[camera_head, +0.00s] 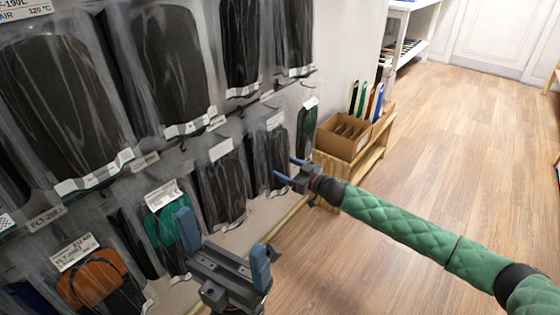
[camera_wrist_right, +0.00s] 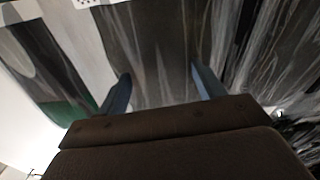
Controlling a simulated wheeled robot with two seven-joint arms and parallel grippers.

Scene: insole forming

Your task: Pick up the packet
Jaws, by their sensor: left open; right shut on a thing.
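Clear packets with dark insoles hang in rows on the wall in the head view. A packet with black insoles (camera_head: 263,152) and a white label hangs in the lower row, at the tips of my right gripper (camera_head: 288,168). The packet still appears to be at the wall. My left gripper (camera_head: 223,235) is open and empty, in front of the lower packets.
A packet with green insoles (camera_head: 162,222) and one with orange insoles (camera_head: 92,278) hang at lower left. A cardboard box (camera_head: 340,137) stands on a wooden rack right of the wall. The wooden floor (camera_head: 460,130) at right is clear.

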